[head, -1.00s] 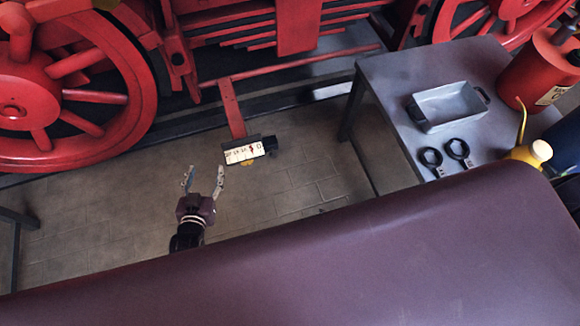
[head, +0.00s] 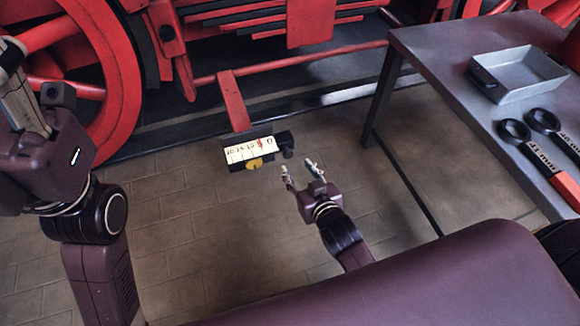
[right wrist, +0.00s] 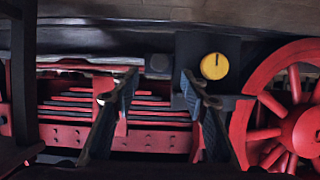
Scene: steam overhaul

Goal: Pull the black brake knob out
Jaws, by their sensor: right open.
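The black brake knob (head: 285,140) sticks out from the right end of a dark box with a white scale (head: 250,151) and a yellow dial (head: 255,163). My right gripper (head: 299,170) is open and empty, just below the knob and apart from it. In the right wrist view the dark round knob (right wrist: 158,63) shows between and beyond the tips of my open right gripper (right wrist: 158,85), left of the yellow dial (right wrist: 214,66). My left gripper (head: 18,85) is at the upper left edge, partly cut off; its opening cannot be made out.
A red bar (head: 233,100) reaches down to the box. Red locomotive wheels (head: 95,70) stand behind. At the right, a grey table (head: 440,60) holds a grey tray (head: 525,72) and wrenches (head: 518,135). The paved floor (head: 190,220) below the box is clear.

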